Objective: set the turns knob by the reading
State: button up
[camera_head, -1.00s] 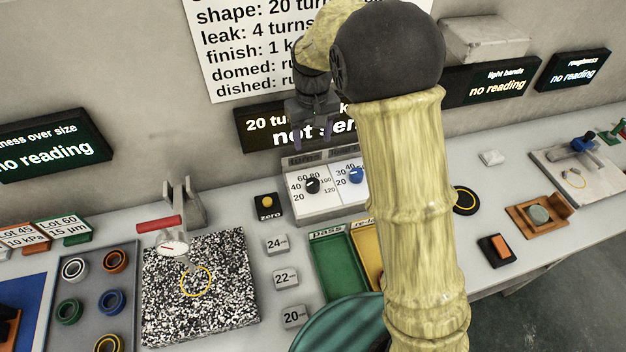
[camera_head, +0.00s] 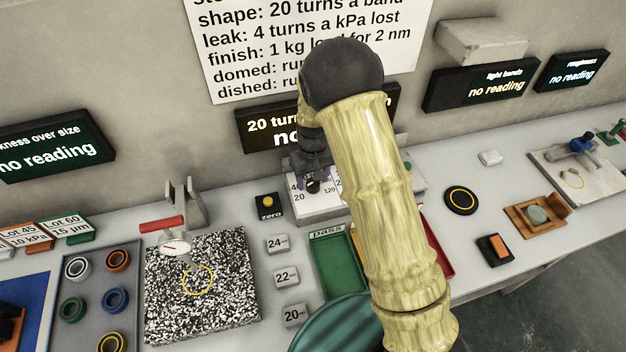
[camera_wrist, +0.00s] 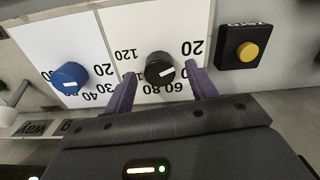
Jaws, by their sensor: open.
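The box with two dial panels (camera_head: 331,205) stands against the wall and is partly hidden by my arm. Its black knob (camera_wrist: 159,68) has a white mark and a scale with 20, 60, 80 and 120. The blue knob (camera_wrist: 70,78) beside it has a scale with 20, 30 and 40. My gripper (camera_head: 313,180) is at the black knob. In the wrist view its two purple fingers stand open on either side of that knob, with gaps showing. The dark screen (camera_head: 262,128) behind begins "20 tur"; the rest is mostly covered by my arm.
A zero button (camera_head: 268,206) sits left of the box. A wall sheet (camera_head: 235,60) lists turns for shape and leak. Green pass tray (camera_head: 330,262), speckled plate (camera_head: 160,320) and ring tray (camera_head: 92,290) lie in front and left. Other screens show no reading.

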jog(key=shift+f, duration=0.8)
jog(key=c, duration=1)
jog(key=shift+m, duration=0.5)
jog(key=m+p, duration=0.1)
jog(key=m, duration=0.2)
jog(key=shift+r, duration=0.1)
jog(key=m+p, duration=0.1)
jog(key=m, duration=0.3)
jog(key=shift+w+m, duration=0.1)
jog(key=shift+m, duration=0.2)
